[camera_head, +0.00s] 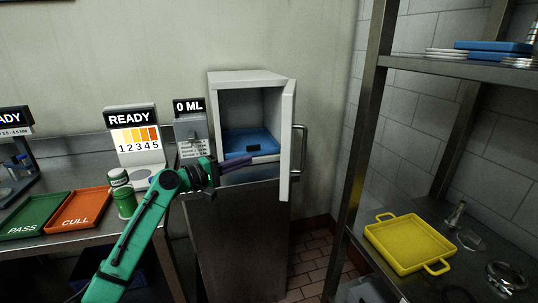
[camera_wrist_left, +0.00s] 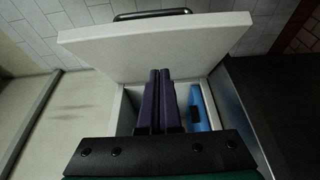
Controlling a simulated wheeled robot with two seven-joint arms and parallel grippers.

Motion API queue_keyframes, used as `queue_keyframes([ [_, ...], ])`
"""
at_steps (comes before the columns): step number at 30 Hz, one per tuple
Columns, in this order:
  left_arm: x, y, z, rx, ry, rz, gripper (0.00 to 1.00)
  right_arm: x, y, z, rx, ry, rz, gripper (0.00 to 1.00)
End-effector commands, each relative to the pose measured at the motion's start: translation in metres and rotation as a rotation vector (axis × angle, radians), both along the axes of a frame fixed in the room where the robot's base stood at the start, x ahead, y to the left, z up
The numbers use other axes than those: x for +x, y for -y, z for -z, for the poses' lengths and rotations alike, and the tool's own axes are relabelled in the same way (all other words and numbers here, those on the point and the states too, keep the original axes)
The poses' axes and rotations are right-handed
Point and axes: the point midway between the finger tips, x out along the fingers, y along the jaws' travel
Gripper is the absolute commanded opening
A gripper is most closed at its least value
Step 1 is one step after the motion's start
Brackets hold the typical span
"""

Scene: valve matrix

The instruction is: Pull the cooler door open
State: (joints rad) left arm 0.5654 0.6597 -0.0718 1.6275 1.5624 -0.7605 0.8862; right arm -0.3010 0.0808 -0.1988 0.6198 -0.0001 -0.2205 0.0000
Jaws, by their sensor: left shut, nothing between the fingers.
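The cooler (camera_head: 248,78) is a pale box on a dark metal stand, in the middle of the head view. Its door (camera_head: 287,140) stands open, swung out at the right side, with a metal bar handle (camera_head: 300,150) on its outer face. A blue tray (camera_head: 250,143) lies inside on the cooler floor. My left gripper (camera_head: 248,160) is shut and empty, its purple fingers at the cooler's front opening, on the inner side of the door. In the left wrist view the closed fingers (camera_wrist_left: 160,100) point toward the door's inner face (camera_wrist_left: 160,45). My right gripper is not in view.
A bench at left holds a green PASS tray (camera_head: 35,215), an orange CULL tray (camera_head: 78,210) and a green-white bottle (camera_head: 122,195). A metal rack (camera_head: 362,130) at right carries a yellow tray (camera_head: 408,243). Tiled floor shows between cooler and rack.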

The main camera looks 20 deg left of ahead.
Motion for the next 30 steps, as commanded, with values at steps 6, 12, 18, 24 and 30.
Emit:
queue_keyframes([
  [6,0.039,0.030,-0.004,-0.001,0.000,0.000,0.00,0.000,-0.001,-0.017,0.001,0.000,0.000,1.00],
  [12,0.041,0.061,-0.003,0.001,0.000,-0.001,0.00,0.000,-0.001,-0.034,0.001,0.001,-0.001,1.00],
  [18,0.042,0.067,0.001,0.002,0.000,-0.002,0.00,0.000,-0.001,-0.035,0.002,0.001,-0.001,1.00],
  [24,0.042,0.067,0.001,0.001,0.000,-0.002,0.00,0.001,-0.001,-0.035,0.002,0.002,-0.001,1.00],
  [30,0.045,0.095,-0.004,-0.003,-0.003,0.002,0.00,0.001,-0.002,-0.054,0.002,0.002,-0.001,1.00],
])
